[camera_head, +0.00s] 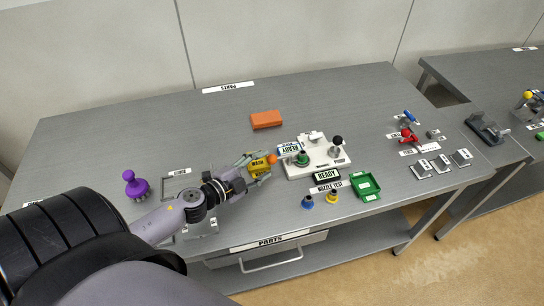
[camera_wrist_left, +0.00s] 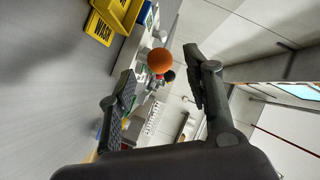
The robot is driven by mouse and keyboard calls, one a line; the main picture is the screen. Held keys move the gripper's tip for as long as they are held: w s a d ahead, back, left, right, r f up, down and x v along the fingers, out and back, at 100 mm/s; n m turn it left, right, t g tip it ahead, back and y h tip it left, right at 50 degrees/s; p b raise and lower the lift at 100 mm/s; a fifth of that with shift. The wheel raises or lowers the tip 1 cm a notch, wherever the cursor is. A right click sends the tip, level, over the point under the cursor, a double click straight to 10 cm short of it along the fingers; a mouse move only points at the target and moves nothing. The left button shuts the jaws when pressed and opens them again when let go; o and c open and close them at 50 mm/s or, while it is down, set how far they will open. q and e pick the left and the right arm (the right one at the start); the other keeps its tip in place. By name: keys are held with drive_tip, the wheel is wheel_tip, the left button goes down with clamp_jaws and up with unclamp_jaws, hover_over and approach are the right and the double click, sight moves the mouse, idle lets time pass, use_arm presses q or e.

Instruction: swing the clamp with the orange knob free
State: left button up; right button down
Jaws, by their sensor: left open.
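The orange knob (camera_head: 272,158) shows just beyond my left gripper (camera_head: 257,170), at the left end of the white fixture (camera_head: 322,163). In the left wrist view the orange knob (camera_wrist_left: 160,61) lies between the lines of the two fingers, near the tips. My left gripper (camera_wrist_left: 158,75) is open and empty, with no visible contact. The clamp's arm under the knob is hidden or too small to make out. My right gripper is out of view.
The fixture carries a green knob (camera_head: 303,159) and a black knob (camera_head: 337,141). An orange block (camera_head: 266,119) lies behind. A purple knobbed piece (camera_head: 135,185) is left.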

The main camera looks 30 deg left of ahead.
sight(268, 161)
use_arm(q)
drive_tip(key=x, duration=0.4)
drive_tip(key=shift+w+d+f+p, duration=0.15)
drive_tip(key=shift+w+p, duration=0.15)
drive_tip(key=shift+w, duration=0.25)
use_arm(e)
drive_tip(key=shift+s+r, duration=0.35)
drive_tip(key=shift+s, duration=0.45)
use_arm(q)
clamp_jaws()
use_arm(e)
drive_tip(key=shift+w, duration=0.2)
